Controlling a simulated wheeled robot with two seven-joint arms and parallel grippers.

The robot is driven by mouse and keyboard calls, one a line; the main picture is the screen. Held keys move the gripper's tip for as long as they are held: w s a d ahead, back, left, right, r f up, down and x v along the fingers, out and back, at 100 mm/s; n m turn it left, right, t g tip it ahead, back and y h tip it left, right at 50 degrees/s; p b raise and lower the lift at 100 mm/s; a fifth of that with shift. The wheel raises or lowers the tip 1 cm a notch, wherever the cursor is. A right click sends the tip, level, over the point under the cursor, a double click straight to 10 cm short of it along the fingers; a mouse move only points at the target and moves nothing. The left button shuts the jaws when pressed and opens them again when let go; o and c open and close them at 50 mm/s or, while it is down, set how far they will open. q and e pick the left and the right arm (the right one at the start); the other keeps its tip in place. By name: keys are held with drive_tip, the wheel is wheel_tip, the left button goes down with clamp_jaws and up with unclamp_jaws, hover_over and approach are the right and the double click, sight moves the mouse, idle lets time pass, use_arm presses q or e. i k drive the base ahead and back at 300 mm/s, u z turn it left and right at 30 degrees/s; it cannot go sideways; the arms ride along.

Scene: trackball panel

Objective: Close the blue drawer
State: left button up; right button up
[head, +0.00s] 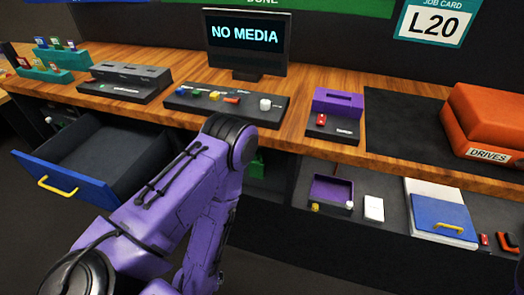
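The blue drawer (88,184) stands pulled out from under the left part of the wooden desk. Its blue front carries a yellow handle (57,187) and faces the lower left. The visible part of its dark grey inside is empty. My purple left arm passes in front of its right part and hides it there. That arm bends at an elbow in front of the desk edge and runs down out of the picture, so my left gripper is not seen. My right gripper is not in view.
The desk (340,146) holds a monitor (246,42) reading "NO MEDIA", a control panel (226,104), a grey slotted device (124,80) and orange drives (487,118). A lower shelf at right holds a purple tray (331,190) and a blue piece with a yellow handle (443,218).

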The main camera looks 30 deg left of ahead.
sight(102, 159)
drive_tip(key=u, duration=2.65)
